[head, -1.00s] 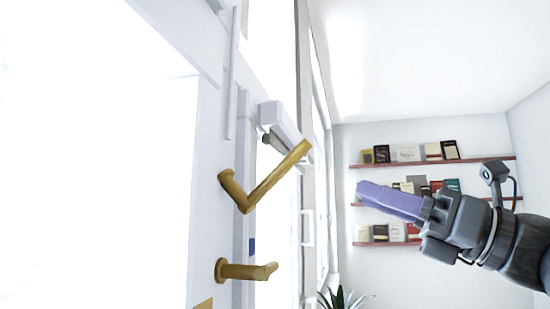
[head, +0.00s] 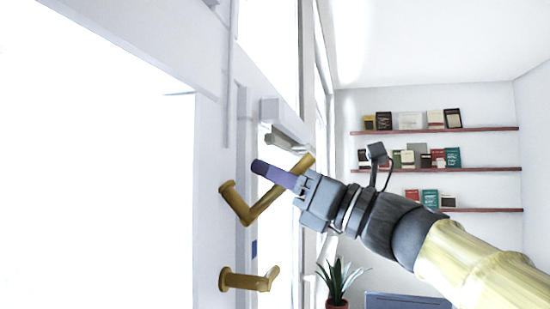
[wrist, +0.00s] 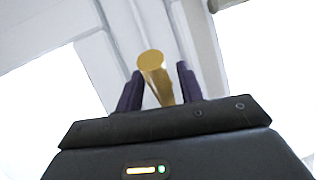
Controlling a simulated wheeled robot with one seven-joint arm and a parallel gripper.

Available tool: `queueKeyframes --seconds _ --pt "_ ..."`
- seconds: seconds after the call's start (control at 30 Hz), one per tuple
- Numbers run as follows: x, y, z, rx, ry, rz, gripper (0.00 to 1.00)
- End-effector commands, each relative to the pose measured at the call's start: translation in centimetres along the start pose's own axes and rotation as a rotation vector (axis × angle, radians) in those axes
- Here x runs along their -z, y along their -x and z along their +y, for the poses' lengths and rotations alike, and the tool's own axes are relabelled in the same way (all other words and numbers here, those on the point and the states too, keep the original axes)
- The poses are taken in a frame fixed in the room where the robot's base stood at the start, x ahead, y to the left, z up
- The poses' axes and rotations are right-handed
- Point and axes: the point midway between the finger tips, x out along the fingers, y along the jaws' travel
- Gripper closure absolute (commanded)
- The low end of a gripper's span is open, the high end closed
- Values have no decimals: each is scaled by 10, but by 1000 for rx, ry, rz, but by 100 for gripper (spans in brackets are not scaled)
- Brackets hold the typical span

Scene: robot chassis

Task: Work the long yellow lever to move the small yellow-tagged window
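The long yellow lever (head: 252,213) is a brass-gold bent handle on the white frame at left, its free arm slanting up and right. Its far end is partly hidden behind my gripper (head: 262,168) in the head view. In the wrist view the lever's round end (wrist: 152,62) lies between the two dark purple fingers of my gripper (wrist: 158,82), which stand apart on either side of it. Small gaps show, so the gripper looks open around the lever, not clamped. No yellow tag shows now, so I cannot tell which pane is the tagged window.
A shorter gold handle (head: 250,280) sits below on the same frame, near a small blue tag (head: 254,248). A white box-like fitting (head: 284,122) is just above the lever. Shelves of books (head: 435,170) and a potted plant (head: 340,283) stand farther back.

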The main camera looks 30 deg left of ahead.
Motion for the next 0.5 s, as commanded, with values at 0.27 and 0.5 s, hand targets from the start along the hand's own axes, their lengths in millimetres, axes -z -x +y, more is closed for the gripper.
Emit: queueKeyframes --seconds 0.27,0.5 --pt "1 -5 -1 2 0 0 62" --pt "1 -5 0 -1 -1 1 96"
